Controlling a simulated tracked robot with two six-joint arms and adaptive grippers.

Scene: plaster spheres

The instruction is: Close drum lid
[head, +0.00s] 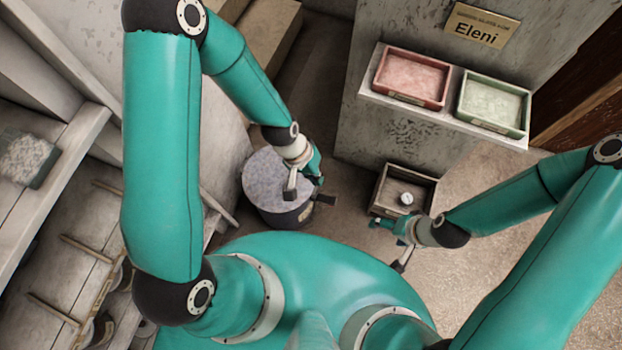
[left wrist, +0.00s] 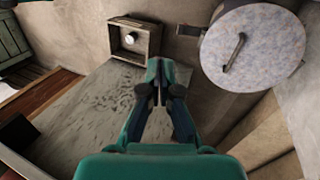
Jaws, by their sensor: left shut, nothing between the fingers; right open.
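The drum (head: 284,212) is a dark round container on the floor, left of the middle in the head view. Its lid (head: 263,172) is a pale speckled disc that looks flat across the drum's top. In the left wrist view the lid (left wrist: 275,55) is at the upper right, with a thin bar handle (left wrist: 232,52) on it. My left gripper (head: 318,181) is over the drum's right side in the head view. In the left wrist view it (left wrist: 160,98) is shut and empty, apart from the handle in the picture. My right gripper (head: 374,223) is open, beside a wooden crate.
The wooden crate (head: 432,190) holds a small white round object (head: 406,198). A red tray (head: 444,92) and a green tray (head: 523,120) sit on a ledge (head: 370,82) behind. Shelving (head: 60,150) stands at the left. Open floor (head: 510,200) lies at the right.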

